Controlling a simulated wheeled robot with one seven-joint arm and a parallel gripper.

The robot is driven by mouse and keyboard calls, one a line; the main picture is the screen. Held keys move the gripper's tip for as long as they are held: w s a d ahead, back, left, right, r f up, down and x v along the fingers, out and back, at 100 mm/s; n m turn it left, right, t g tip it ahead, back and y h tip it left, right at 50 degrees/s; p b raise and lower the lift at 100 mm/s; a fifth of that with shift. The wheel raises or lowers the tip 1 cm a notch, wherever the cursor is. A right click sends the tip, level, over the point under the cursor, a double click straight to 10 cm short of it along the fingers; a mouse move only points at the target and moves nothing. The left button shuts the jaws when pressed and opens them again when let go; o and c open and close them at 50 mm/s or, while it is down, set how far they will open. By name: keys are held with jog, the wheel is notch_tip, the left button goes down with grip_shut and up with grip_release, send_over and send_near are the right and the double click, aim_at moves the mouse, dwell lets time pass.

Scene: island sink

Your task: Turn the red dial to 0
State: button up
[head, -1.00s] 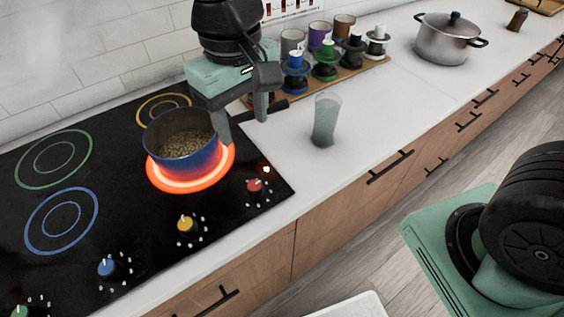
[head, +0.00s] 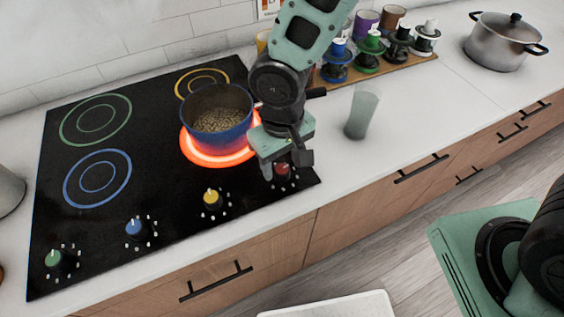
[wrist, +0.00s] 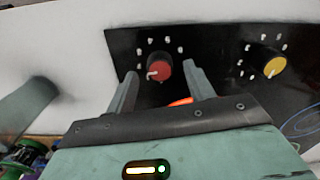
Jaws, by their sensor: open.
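The red dial (head: 283,171) sits at the cooktop's front right corner, partly hidden by my gripper in the head view. In the wrist view the red dial (wrist: 160,69) shows clearly, with a white pointer mark toward its lower left in the picture. White marks ring it, too small to read. My gripper (head: 287,166) is open just over the dial. In the wrist view its two fingers (wrist: 159,77) show on either side of the dial, with gaps. I cannot tell how far the fingertips are above the cooktop.
A blue pot (head: 219,118) with grainy contents stands on the glowing burner (head: 199,158), close to my gripper's left. A yellow dial (head: 212,198) and a blue dial (head: 135,228) lie left along the front edge. A glass (head: 361,112) stands to the right on the white counter.

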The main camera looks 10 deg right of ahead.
jog(key=shift+f, duration=0.8)
jog(key=c, duration=1)
